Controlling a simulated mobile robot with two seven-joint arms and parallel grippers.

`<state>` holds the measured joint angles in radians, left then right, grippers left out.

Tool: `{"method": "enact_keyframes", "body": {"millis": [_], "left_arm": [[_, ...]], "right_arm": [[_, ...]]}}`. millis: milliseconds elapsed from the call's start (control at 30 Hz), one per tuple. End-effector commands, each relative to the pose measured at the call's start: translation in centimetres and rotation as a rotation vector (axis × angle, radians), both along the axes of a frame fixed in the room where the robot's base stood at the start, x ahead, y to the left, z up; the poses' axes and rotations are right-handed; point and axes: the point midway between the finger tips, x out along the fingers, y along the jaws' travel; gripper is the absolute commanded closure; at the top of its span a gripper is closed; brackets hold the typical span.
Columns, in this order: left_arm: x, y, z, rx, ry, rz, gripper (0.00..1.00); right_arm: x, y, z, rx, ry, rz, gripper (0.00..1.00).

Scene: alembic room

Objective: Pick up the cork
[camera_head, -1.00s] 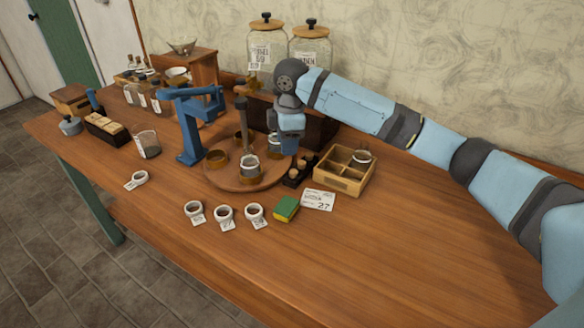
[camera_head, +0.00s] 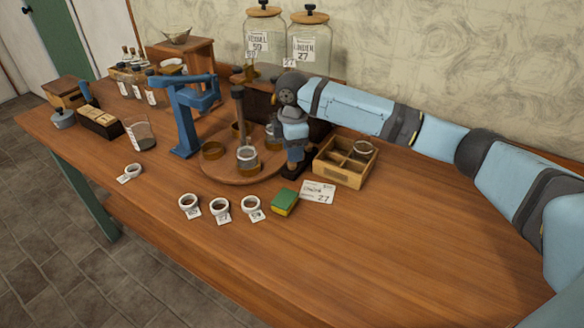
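My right gripper (camera_head: 294,162) points down at the dark cork holder (camera_head: 291,175), between the round turntable and the divided wooden box. The gripper hides most of the holder, and no cork can be made out clearly. The fingertips are small and dark against the holder, so I cannot tell whether they are open, or shut on a cork. My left gripper is not in view.
The round wooden turntable (camera_head: 222,172) with jars stands close left of the gripper. The wooden box (camera_head: 342,174) is close right. A green-yellow sponge (camera_head: 284,202) and a label card (camera_head: 318,191) lie in front. The table's right front is clear.

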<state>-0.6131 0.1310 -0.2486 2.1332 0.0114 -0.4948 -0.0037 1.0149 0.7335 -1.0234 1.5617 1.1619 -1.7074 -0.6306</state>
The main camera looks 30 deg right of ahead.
Motion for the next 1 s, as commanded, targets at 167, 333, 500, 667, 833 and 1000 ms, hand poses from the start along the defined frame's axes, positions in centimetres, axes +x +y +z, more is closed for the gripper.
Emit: {"method": "enact_keyframes", "body": {"millis": [167, 333, 500, 667, 833, 1000], "left_arm": [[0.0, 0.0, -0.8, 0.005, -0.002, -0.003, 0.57], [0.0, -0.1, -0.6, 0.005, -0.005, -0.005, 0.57], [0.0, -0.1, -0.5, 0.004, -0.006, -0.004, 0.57], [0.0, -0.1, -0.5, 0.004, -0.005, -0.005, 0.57], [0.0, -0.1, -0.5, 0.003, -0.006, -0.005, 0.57], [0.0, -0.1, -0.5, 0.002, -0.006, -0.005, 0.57]], "right_arm": [[-0.1, 0.2, -3.1, -0.001, 0.003, -0.001, 0.62], [-0.1, 0.2, -3.8, 0.0, 0.001, 0.0, 0.62], [-0.1, 0.2, -3.8, 0.0, 0.001, 0.0, 0.71], [-0.1, 0.2, -3.8, 0.0, 0.001, 0.0, 0.99], [-0.1, 0.2, -3.8, 0.0, 0.0, 0.0, 1.0], [-0.1, 0.2, -3.8, 0.0, 0.0, 0.0, 1.0]]}}
